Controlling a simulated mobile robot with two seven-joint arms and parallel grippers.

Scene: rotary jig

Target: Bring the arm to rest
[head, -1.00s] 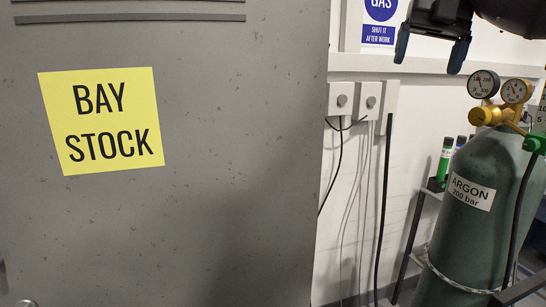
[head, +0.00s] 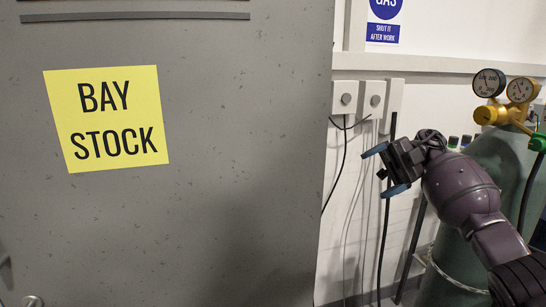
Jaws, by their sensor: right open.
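My right gripper (head: 378,171) is at the right of the head view, at the end of my right arm, which comes in from the lower right. Its two blue-tipped fingers are apart and point left. I see nothing between them. The gripper shows in front of the white wall, between the grey cabinet door and the gas cylinder. My left gripper is not in view.
A grey cabinet door (head: 230,220) with a yellow "BAY STOCK" sign (head: 106,118) fills the left. A green gas cylinder (head: 507,165) with brass gauges (head: 490,83) stands at the right, partly behind my arm. Switch boxes (head: 345,98) and hanging cables are on the wall.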

